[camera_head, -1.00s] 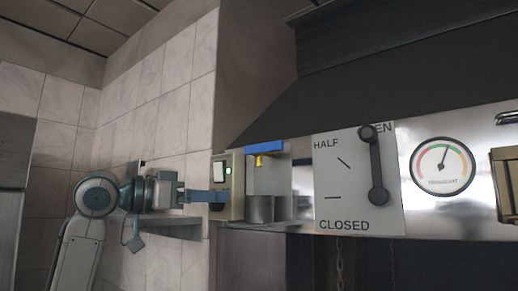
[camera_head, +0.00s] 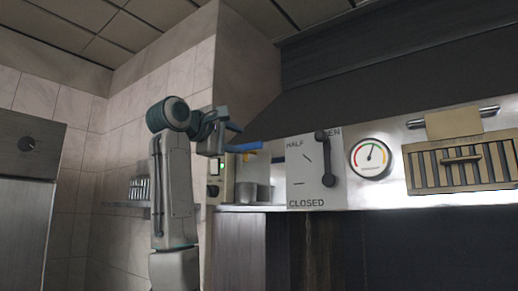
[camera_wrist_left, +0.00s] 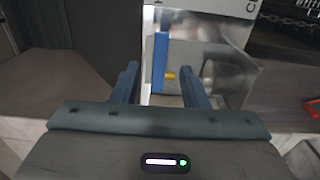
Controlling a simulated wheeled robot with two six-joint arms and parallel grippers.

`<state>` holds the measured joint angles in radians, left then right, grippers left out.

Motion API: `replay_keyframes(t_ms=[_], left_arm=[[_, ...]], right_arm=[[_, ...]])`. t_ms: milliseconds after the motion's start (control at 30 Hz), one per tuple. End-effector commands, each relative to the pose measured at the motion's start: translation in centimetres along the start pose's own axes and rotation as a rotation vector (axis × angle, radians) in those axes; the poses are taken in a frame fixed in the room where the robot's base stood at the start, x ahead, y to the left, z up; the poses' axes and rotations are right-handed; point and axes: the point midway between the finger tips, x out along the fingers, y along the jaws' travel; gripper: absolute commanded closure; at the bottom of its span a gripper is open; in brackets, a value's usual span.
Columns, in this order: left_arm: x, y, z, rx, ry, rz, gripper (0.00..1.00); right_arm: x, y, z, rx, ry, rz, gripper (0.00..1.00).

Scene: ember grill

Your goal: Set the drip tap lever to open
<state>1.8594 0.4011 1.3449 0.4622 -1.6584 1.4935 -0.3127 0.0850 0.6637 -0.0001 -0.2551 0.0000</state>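A blue lever (camera_head: 246,147) sits beside the gauge panel; it also shows in the left wrist view (camera_wrist_left: 160,62) with a small yellow part (camera_wrist_left: 170,76) next to it. In the head view it lies roughly level. My left gripper (camera_head: 234,138) is beside its left end; in the wrist view the gripper (camera_wrist_left: 161,78) is open, and the blue lever appears between and beyond its fingers. Contact cannot be told. A separate dark lever (camera_head: 325,160) on a white HALF/OPEN/CLOSED plate (camera_head: 301,175) has its upper end near OPEN. My right gripper is not in view.
A metal cup (camera_head: 249,193) stands below the blue lever, near a box with a green light (camera_head: 214,169). A dark hood (camera_head: 370,90) slopes overhead.

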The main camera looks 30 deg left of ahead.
Motion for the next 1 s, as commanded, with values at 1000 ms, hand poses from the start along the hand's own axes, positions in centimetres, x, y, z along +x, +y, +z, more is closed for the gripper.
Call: replay_keyframes(t_ms=[1000], left_arm=[[10.0, 0.0, 0.0, 0.005, -0.001, 0.001, 0.7]], right_arm=[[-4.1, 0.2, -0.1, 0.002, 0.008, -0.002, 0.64]])
